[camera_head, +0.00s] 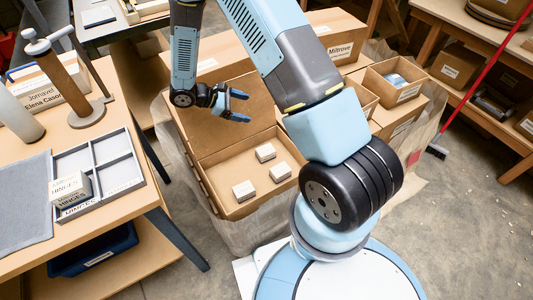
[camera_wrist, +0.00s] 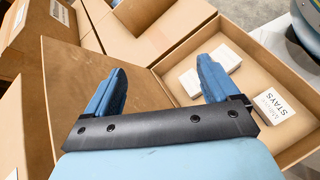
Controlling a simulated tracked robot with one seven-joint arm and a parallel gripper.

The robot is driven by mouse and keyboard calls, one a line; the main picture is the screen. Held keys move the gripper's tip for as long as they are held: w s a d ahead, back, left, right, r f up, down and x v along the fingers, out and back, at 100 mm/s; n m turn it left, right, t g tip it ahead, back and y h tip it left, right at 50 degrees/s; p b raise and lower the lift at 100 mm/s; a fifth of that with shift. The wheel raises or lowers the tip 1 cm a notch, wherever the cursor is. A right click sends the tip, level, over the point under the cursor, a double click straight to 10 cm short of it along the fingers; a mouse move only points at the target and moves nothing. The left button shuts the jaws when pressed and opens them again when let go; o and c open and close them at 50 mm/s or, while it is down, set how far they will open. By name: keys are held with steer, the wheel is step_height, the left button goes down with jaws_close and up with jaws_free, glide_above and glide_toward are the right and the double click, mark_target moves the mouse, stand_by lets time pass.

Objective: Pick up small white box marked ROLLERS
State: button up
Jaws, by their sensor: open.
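Three small white boxes lie apart on the floor of an open cardboard box (camera_head: 222,172) in the head view: a back one (camera_head: 266,152), a right one (camera_head: 280,172) and a front one (camera_head: 243,190). In the wrist view one white box (camera_wrist: 273,104) reads STAYS. Two others, one farther (camera_wrist: 228,58) and one nearer (camera_wrist: 191,82), are partly hidden by the right finger, and I cannot read their labels. I cannot tell which is marked ROLLERS. My gripper (camera_head: 240,106) is open and empty, above the back of the cardboard box; its blue fingers also show in the wrist view (camera_wrist: 162,68).
The raised cardboard flap (camera_head: 222,118) stands behind the small boxes. More cartons (camera_head: 395,82) stand to the right. A workbench at left holds a grey divided tray (camera_head: 122,172) with HINGES boxes (camera_head: 70,190). A red-handled broom (camera_head: 438,150) stands at right.

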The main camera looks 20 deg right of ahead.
step_height(320, 180, down, 10)
steer(key=a+n+t+h, duration=0.1)
steer(key=a+n, duration=0.1)
steer(key=n, duration=0.1)
steer(key=n+t, duration=0.2)
steer(key=n, duration=0.1)
glide_toward(267, 151)
steer(key=a, duration=0.3)
steer(key=shift+w+a+f, duration=0.1)
steer(key=shift+w+f, duration=0.05)
steer(key=shift+w, duration=0.2)
steer(key=shift+d+f+h, duration=0.2)
steer(key=shift+h, duration=0.1)
steer(key=x, duration=1.3)
steer(key=shift+d, duration=0.15)
steer(key=c, duration=1.2)
